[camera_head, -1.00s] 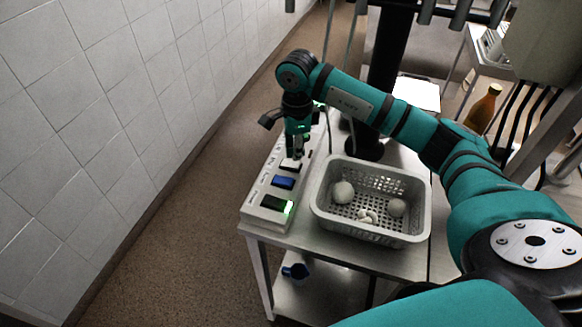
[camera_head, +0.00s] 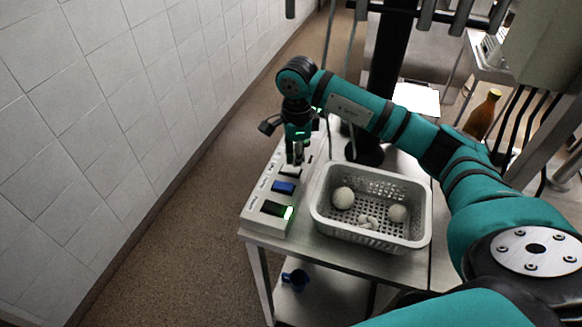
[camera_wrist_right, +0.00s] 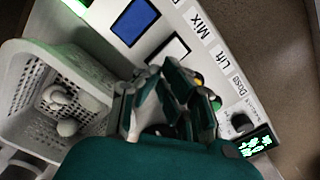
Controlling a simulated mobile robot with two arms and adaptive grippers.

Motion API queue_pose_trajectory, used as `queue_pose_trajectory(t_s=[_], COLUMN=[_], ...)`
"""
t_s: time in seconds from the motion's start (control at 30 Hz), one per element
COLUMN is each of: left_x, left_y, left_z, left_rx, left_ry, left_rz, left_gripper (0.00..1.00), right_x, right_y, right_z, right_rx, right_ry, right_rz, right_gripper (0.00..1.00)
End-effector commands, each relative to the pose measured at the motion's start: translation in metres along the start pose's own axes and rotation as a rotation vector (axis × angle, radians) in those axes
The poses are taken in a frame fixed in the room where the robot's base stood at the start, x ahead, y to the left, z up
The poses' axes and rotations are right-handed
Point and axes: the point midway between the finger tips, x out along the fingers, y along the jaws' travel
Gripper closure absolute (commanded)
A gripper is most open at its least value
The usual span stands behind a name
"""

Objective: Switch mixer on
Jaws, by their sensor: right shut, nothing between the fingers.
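A pale control panel (camera_head: 256,218) lies along the table's left edge. It carries a black switch (camera_head: 272,208) with a lit green end, a blue switch (camera_head: 284,188) and a whitish switch (camera_head: 290,173). In the right wrist view the printed label "MIX" (camera_wrist_right: 200,24) sits beside the whitish switch (camera_wrist_right: 168,53); "Lift" and "Dose" labels follow along the row. My right gripper (camera_head: 298,160) points down over the panel, just behind the whitish switch, shut and empty. Contact with a switch cannot be made out. My left gripper is out of view.
A grey perforated basket (camera_head: 421,225) holding several pale, rounded pieces stands right of the panel. A black column (camera_head: 391,50) rises behind it. An amber bottle (camera_head: 483,115) stands at the back right. A blue mug (camera_head: 296,280) is on the lower shelf. A tiled wall is at left.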

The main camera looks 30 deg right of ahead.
Motion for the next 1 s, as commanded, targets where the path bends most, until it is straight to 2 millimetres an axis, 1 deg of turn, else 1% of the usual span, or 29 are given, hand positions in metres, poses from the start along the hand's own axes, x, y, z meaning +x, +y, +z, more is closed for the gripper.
queue_pose_trajectory(t_s=[0.43,1.0], left_x=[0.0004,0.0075], left_y=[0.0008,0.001], left_z=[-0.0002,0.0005], left_rx=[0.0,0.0], left_ry=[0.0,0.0], left_rz=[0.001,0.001], left_gripper=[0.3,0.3], right_x=[0.0005,0.0088], right_y=[0.0001,-0.0001], right_z=[0.0001,0.0], right_rx=[0.0,0.0], right_ry=[0.0,0.0], right_rz=[0.0,0.0], right_gripper=[1.0,1.0])
